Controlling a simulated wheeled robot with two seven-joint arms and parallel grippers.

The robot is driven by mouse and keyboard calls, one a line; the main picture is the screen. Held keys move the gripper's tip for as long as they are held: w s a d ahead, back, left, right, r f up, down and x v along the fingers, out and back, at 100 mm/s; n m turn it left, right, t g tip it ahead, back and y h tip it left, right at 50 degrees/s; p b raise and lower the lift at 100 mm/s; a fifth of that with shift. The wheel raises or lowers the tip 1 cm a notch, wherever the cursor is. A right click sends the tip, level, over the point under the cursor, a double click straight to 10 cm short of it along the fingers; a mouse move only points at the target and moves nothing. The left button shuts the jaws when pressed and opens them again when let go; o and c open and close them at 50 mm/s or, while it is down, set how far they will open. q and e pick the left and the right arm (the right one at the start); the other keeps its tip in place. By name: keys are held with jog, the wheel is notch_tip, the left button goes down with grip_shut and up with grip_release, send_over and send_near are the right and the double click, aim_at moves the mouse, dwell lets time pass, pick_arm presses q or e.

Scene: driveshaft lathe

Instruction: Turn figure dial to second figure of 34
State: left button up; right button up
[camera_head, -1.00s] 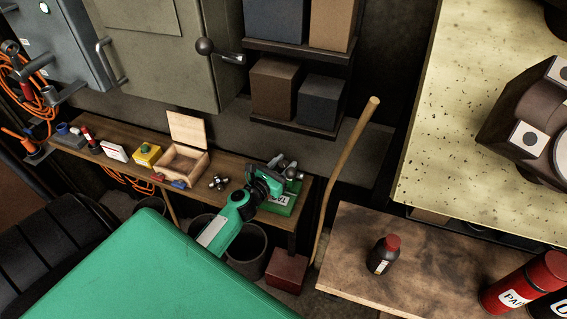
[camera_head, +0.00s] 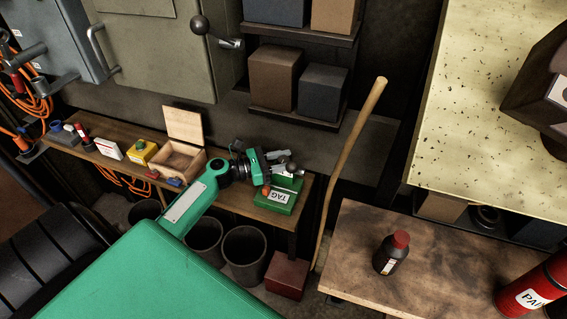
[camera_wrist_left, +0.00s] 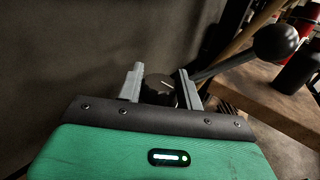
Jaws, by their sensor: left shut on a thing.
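The green tag device (camera_head: 278,198), marked TAG, stands at the right end of the wooden bench. My left gripper (camera_head: 283,165) is at its top, reaching in from the left. In the left wrist view a dark round dial (camera_wrist_left: 160,86) with a pale line on top sits between the two grey fingers of the gripper (camera_wrist_left: 161,82). The gripper is shut on the dial. A lever with a black ball knob (camera_wrist_left: 276,42) rises just right of the fingers. The dial's figures cannot be read. My right gripper is not in view.
An open wooden box (camera_head: 184,155), a yellow button box (camera_head: 141,152) and small items line the bench to the left. Bins (camera_head: 244,253) stand below. A wooden handle (camera_head: 350,165) leans to the right. A dark bottle (camera_head: 391,253) stands on the right-hand table.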

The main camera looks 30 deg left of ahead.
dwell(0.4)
pick_arm(q)
jog(key=o, duration=0.7)
jog(key=shift+s+a+f, duration=0.1)
jog(key=shift+s+a, duration=0.15)
jog(key=b+v, duration=0.4)
jog(key=v, duration=0.9)
